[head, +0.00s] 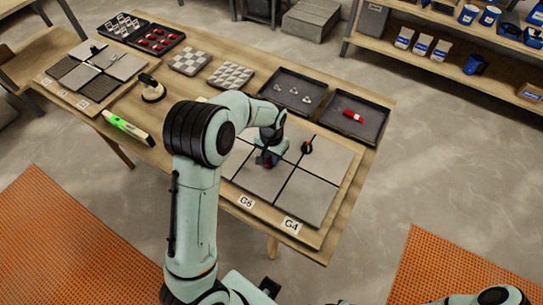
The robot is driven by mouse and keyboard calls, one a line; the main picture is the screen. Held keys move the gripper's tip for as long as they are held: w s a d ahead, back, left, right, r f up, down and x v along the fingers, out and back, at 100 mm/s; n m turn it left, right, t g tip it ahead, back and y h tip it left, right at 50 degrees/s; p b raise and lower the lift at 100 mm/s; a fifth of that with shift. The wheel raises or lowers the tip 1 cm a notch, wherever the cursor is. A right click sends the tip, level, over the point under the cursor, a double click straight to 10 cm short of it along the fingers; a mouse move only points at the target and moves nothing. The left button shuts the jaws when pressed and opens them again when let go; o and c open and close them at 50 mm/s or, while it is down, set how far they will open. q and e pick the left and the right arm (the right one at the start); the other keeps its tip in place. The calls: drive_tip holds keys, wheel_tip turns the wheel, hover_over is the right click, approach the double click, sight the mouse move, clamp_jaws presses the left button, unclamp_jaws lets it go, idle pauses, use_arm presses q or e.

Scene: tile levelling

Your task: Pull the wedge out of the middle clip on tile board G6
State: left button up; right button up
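Tile board G6 (229,190) lies at the near right of the table, with large grey tiles (266,183) and a G6 label (246,202) on its front edge. My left gripper (266,163) points down over the tiles near the seam between them. A small dark and reddish piece shows at its fingertips. The arm and gripper hide the middle clip and its wedge, so I cannot tell whether the fingers are open or shut on anything.
A tray with a red piece (353,116) and a tray with small metal parts (292,91) lie behind the board. A G4 label (291,225) is on the front edge. A green-lit level (129,127) and another tile board (79,100) are to the left.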

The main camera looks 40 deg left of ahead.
sight(263, 175)
use_arm(q)
clamp_jaws()
drive_tip(key=shift+s+d+b, duration=0.1)
drive_tip(key=shift+s+b, duration=0.25)
drive_tip(key=shift+s, duration=0.45)
use_arm(e)
drive_tip(key=shift+s+f, duration=0.25)
drive_tip(key=shift+f, duration=0.15)
use_arm(q)
drive_tip(key=shift+s, duration=0.15)
drive_tip(key=shift+s+d+r+b, duration=0.15)
drive_tip(key=shift+s+b, duration=0.15)
drive_tip(key=shift+s, duration=0.65)
drive_tip(key=shift+s+d+f+b, duration=0.1)
drive_tip(key=shift+s+b, duration=0.2)
drive_tip(key=shift+s, duration=0.65)
use_arm(e)
drive_tip(key=shift+s+f, duration=0.4)
drive_tip(key=shift+f, duration=0.3)
use_arm(q)
drive_tip(key=shift+r, duration=0.1)
drive_tip(key=shift+w+r+p, duration=0.1)
drive_tip(key=shift+r+p, duration=1.85)
drive_tip(key=shift+r, duration=1.1)
drive_tip(key=shift+f, duration=0.1)
use_arm(e)
drive_tip(key=w+r, duration=0.2)
drive_tip(key=r, duration=0.1)
drive_tip(key=w+r, duration=0.1)
drive_tip(key=shift+r, duration=0.3)
